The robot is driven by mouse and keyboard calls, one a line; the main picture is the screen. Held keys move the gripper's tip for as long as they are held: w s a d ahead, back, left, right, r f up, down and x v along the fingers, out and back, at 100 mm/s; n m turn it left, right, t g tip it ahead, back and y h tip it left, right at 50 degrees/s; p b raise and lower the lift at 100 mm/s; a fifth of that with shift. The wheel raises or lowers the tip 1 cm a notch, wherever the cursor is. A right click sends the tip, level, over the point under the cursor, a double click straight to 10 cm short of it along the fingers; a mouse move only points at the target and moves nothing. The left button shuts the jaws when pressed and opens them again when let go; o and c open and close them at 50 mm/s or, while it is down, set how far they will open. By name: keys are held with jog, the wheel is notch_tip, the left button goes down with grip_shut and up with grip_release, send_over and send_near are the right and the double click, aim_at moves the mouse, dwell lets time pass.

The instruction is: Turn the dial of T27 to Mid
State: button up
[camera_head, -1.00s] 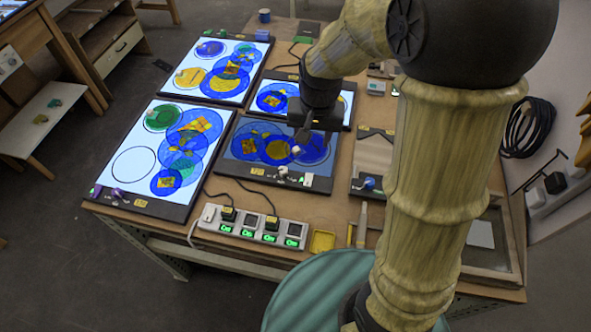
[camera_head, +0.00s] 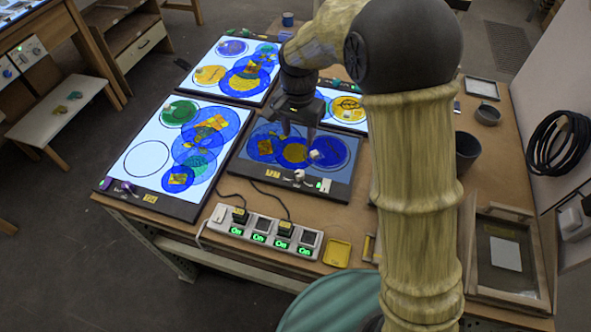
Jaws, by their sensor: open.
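A dark-framed light panel (camera_head: 240,170) with blue and yellow glass circles lies at the middle of the table. Its yellow label (camera_head: 272,174) is too small to read surely as T27. A white dial (camera_head: 299,174) sits on its front edge, beside a small white switch with a green light (camera_head: 323,185). The dial's setting cannot be read. My gripper (camera_head: 298,138) points down over the panel's upper part, behind the dial and apart from it. It is open and looks empty. A small pale piece (camera_head: 314,155) lies on the glass near it.
A brighter panel with a purple dial (camera_head: 128,187) lies to the left; others lie behind. A power strip (camera_head: 262,232) with several lit "On" signs and a yellow tray (camera_head: 337,252) are in front. A wooden frame (camera_head: 481,279) and dark cups (camera_head: 487,114) are at right.

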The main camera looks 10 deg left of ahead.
aim_at(300, 173)
jog(key=f, duration=0.5)
jog(key=f+p, duration=0.1)
jog(key=f, duration=0.5)
jog(key=f+p, duration=0.1)
jog(key=f, duration=0.4)
jog(key=shift+w+d+f, duration=0.1)
jog(key=shift+d+f, duration=0.15)
jog(key=shift+f, duration=0.05)
